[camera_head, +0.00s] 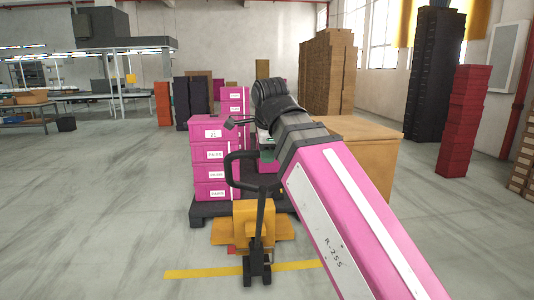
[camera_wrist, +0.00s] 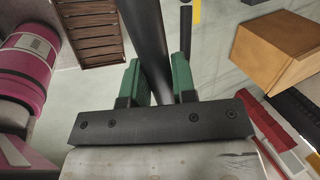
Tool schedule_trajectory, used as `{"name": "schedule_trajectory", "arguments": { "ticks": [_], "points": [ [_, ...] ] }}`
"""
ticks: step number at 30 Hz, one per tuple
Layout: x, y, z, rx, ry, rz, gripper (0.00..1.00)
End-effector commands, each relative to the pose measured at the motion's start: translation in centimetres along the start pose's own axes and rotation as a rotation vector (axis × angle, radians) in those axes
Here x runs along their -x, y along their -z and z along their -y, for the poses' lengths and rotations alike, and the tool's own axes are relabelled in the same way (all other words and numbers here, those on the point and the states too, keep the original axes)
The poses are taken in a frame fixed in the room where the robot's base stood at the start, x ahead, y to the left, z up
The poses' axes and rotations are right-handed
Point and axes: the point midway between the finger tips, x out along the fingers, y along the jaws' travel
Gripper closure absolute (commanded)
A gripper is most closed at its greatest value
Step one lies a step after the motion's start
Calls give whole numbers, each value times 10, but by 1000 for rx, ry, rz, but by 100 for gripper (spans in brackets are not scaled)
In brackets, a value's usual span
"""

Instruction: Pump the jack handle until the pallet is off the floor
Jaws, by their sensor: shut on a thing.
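The pallet jack (camera_head: 256,214) is yellow, with a black handle (camera_head: 232,168) ending in a loop, its shaft standing nearly upright. The dark pallet (camera_head: 202,211) lies behind it under stacked pink boxes (camera_head: 209,155). I cannot tell whether the pallet touches the floor. In the wrist view my gripper (camera_wrist: 158,84) has a green finger on each side of a black bar of the handle (camera_wrist: 147,35) and is shut on it. In the head view my pink arm hides part of the gripper and the right side of the load.
A large tan box (camera_head: 362,143) stands right of the load. Tall brown carton stacks (camera_head: 327,75) are behind it. Black (camera_head: 433,75) and red (camera_head: 464,120) stacks stand at the right. A yellow floor line (camera_head: 200,273) crosses in front of the jack. The left floor is open.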

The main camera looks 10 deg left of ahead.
Motion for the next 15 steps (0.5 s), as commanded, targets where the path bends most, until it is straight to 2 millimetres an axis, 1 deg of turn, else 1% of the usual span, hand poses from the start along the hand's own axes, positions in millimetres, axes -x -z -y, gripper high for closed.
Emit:
{"name": "schedule_trajectory", "arguments": {
  "ticks": [1,9,12,15],
  "points": [
    [2,-1,9,-1,1,0,100],
    [11,-1,55,-1,2,0,100],
    [15,-1,72,0,3,1,100],
    [17,-1,84,0,3,1,100]
  ]
}}
